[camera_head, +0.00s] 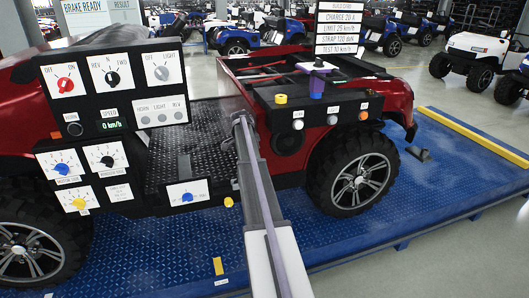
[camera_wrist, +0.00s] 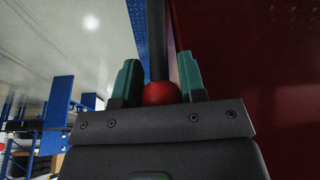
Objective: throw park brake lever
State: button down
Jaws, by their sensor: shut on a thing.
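In the wrist view the park brake lever (camera_wrist: 157,40) is a dark rod with a red ball knob (camera_wrist: 160,92) at its near end. My gripper (camera_wrist: 158,75) has its two green fingers on either side of the rod and knob and is shut on the lever. The lower part of the knob is hidden behind the gripper body. In the head view my arm reaches toward the middle of the red cart (camera_head: 400,97). I cannot make out the lever or the fingertips clearly there.
A control panel (camera_head: 122,75) with dials and switches stands left of my arm. A dark panel with coloured knobs (camera_head: 341,108) lies to the right. The cart stands on a blue platform (camera_head: 440,195) with a yellow edge strip (camera_head: 470,133). More carts are parked behind.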

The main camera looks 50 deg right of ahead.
jog(key=shift+a+f, duration=0.1)
jog(key=shift+a, duration=0.15)
jog(key=c, duration=0.8)
grip_release()
jog(key=shift+w, duration=0.1)
jog(key=p+v, duration=1)
jog(key=shift+r, duration=0.4)
